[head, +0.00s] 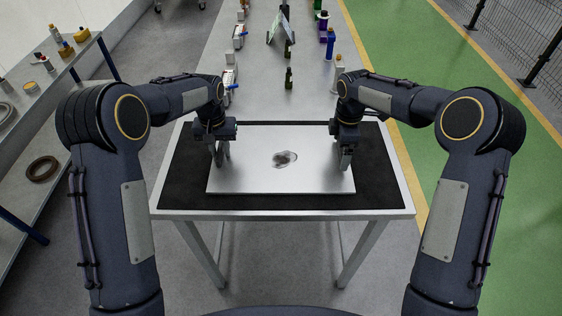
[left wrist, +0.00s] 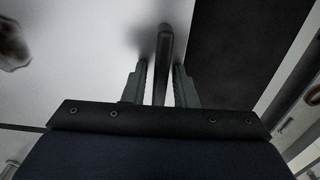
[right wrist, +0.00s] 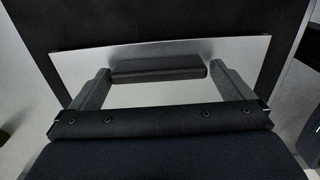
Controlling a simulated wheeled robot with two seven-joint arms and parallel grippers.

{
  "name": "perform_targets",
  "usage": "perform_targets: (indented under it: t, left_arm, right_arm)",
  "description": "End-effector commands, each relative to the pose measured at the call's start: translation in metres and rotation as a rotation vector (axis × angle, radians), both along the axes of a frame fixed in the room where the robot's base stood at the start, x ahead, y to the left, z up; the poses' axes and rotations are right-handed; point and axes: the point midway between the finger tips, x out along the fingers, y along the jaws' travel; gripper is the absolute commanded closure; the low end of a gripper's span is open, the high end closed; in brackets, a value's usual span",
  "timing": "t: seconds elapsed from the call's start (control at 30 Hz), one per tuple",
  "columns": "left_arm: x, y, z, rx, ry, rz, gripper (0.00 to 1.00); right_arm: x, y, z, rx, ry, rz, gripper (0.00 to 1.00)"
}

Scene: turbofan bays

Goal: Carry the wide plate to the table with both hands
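The wide plate (head: 275,182) is a flat silver sheet with a dark blotch near its middle. It lies on a black mat (head: 180,178) on a metal-framed table. My left gripper (head: 219,158) is over the plate's left side. In the left wrist view its fingers stand either side of a dark bar handle (left wrist: 164,55), close to it with small gaps. My right gripper (head: 346,158) is at the plate's right edge. In the right wrist view its fingers are wide apart, near the two ends of another dark handle (right wrist: 157,69), which lies lengthwise between them.
A long grey table (head: 270,95) behind holds bottles and small items. A side bench (head: 35,130) with tools and a dark ring stands at the left. Green floor (head: 440,110) and a wire fence lie to the right.

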Motion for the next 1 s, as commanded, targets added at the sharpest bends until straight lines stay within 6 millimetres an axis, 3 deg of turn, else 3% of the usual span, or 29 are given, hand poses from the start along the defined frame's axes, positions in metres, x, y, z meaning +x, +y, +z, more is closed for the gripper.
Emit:
perform_targets:
  t: [0.27,0.8,1.0]
  left_arm:
    - [0.0,0.0,0.005,0.0,0.001,0.0,0.66]
    - [0.0,0.0,0.104,-0.001,-0.002,0.0,0.66]
    - [-0.001,0.0,0.119,0.0,0.0,-0.001,0.66]
  right_arm:
    - [0.001,-0.001,0.001,0.0,-0.004,-0.004,0.0]
    - [0.001,-0.001,0.001,0.0,-0.005,-0.005,0.0]
    - [0.001,-0.001,0.003,0.0,-0.005,-0.006,0.0]
